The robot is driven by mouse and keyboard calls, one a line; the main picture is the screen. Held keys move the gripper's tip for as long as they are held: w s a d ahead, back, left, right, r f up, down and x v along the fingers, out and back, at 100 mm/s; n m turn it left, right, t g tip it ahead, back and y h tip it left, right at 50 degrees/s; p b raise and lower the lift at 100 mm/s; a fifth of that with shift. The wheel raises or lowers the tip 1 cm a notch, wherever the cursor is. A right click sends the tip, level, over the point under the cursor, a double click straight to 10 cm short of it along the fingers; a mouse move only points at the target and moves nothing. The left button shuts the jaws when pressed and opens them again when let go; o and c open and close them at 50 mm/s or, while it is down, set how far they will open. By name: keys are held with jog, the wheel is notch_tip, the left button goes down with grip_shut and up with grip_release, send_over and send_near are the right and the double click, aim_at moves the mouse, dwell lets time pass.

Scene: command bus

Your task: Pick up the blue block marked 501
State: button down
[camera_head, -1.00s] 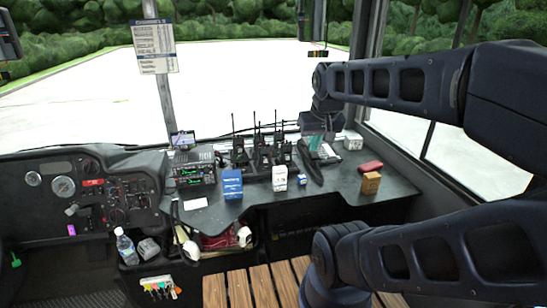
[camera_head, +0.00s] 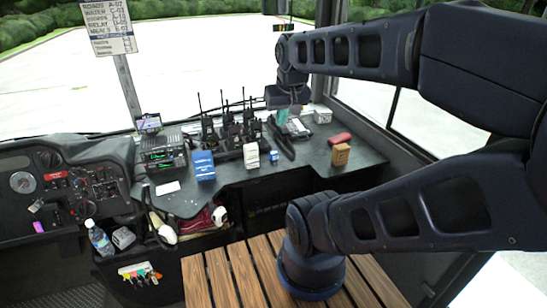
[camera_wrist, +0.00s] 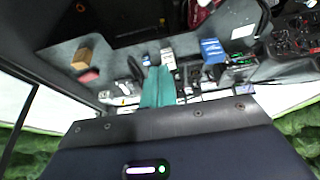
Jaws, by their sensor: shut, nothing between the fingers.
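Two blue things lie on the dark dashboard counter (camera_head: 240,180): a large blue box (camera_head: 203,165) and a small blue block (camera_head: 274,157), with a white box (camera_head: 251,156) between them. No number is readable on either. In the wrist view the small blue block (camera_wrist: 146,60) is just left of the fingertips, and the large blue box (camera_wrist: 212,50) is farther right. My gripper (camera_head: 281,117), with teal fingers, shows beyond the small block near the radios; it also shows in the wrist view (camera_wrist: 158,70). It is shut and empty.
Several black radios with upright antennas (camera_head: 230,135) stand behind the boxes, close to my gripper. A brown box (camera_head: 341,154) and a red object (camera_head: 340,139) lie to the right. A radio unit (camera_head: 160,150) stands at left. Bare counter shows between the small block and brown box.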

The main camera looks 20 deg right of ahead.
dwell(0.3)
jog(key=c, duration=0.9)
grip_release()
